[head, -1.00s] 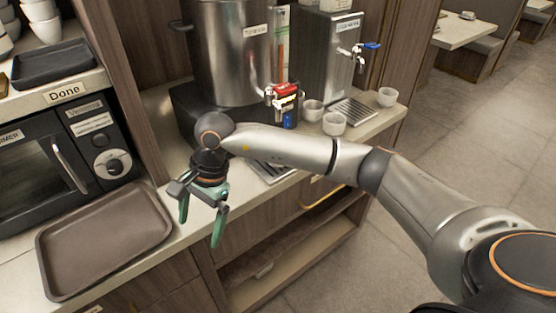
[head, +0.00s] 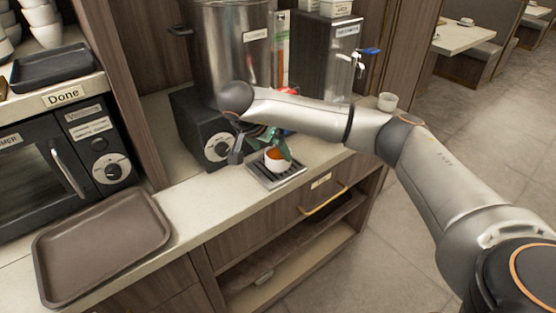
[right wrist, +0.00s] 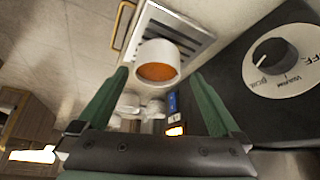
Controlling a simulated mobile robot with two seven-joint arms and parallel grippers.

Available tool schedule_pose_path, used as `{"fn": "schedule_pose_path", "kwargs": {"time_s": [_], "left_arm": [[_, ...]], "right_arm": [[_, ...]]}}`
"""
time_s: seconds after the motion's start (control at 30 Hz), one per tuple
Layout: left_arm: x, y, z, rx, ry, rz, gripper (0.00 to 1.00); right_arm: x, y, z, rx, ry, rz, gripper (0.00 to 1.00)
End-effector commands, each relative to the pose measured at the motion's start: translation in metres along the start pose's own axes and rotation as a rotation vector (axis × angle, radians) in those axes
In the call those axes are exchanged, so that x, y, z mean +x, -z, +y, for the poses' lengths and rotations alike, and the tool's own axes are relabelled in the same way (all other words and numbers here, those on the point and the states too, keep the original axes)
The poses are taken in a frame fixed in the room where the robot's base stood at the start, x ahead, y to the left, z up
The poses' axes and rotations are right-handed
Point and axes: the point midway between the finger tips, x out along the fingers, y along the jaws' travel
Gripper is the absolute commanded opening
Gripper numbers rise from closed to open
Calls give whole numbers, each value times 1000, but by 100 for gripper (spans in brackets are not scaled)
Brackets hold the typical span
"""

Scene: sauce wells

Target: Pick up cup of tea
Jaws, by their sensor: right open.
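A white cup of tea (head: 277,160) with orange-brown liquid stands upright on the metal drip tray (head: 262,181) in front of the large urn. It also shows in the right wrist view (right wrist: 157,66), just beyond the fingertips. My right gripper (head: 273,146) is open at the cup. In the right wrist view its green fingers (right wrist: 158,80) point toward the cup, one on each side, with gaps between them and the cup. My arm hides part of the urn's base area in the head view. My left gripper is not in view.
The large steel urn (head: 230,45) and its dark base with a dial (head: 217,147) stand close behind. A second dispenser (head: 325,60) and a white cup (head: 387,102) are at the right. An empty brown tray (head: 100,245) lies left, before the black warmer (head: 45,165).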

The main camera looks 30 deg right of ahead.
Motion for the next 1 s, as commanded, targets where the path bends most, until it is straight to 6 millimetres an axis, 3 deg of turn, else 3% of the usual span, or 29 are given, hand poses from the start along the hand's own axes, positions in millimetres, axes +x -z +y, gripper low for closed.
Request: {"fn": "schedule_pose_path", "kwargs": {"time_s": [0.3, 0.63, 1.0], "left_arm": [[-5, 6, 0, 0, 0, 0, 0], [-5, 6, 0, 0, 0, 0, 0], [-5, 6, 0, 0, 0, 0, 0]], "right_arm": [[43, 2, 4, 1, -4, -2, 100], [52, 1, 3, 0, 0, -1, 100], [51, 2, 3, 0, 0, -1, 60]]}}
